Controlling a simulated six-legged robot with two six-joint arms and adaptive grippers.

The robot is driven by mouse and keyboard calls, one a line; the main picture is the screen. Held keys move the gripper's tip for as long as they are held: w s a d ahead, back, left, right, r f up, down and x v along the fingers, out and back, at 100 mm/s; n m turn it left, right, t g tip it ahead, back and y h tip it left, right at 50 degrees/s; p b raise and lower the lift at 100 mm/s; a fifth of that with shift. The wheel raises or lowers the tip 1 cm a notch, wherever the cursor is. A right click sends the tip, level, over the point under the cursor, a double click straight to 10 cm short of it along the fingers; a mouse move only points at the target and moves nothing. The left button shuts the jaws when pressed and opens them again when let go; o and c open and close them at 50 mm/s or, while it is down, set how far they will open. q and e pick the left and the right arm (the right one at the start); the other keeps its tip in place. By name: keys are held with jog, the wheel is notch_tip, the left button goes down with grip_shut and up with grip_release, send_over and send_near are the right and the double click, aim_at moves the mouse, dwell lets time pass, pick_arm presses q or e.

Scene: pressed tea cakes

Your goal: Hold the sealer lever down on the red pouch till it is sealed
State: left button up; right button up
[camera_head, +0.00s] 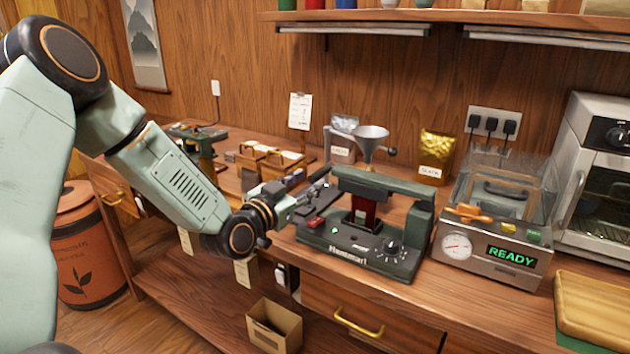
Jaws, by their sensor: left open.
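The dark green sealer (350,247) stands on the wooden counter near its front edge. Its long lever (385,187) runs across the top, hinged at the right, with a visible gap between it and the base. The red pouch (364,210) is upright under the lever, in the middle of the sealer; its top is hidden by the lever. My left gripper (320,184) is open at the lever's free left end; I cannot tell whether the fingers touch it. A green light shows on the sealer's front. My right gripper is out of view.
A metal machine (488,262) with a gauge and a READY display stands right of the sealer. A wooden board (595,307) lies at the right front. A cardboard box (274,326) sits below the counter.

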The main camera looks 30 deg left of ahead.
pick_arm(q)
jog(key=shift+w+d+b, duration=0.1)
jog(key=shift+w+b, duration=0.25)
jog(key=shift+w, duration=1.75)
jog(key=shift+c, duration=0.3)
grip_shut()
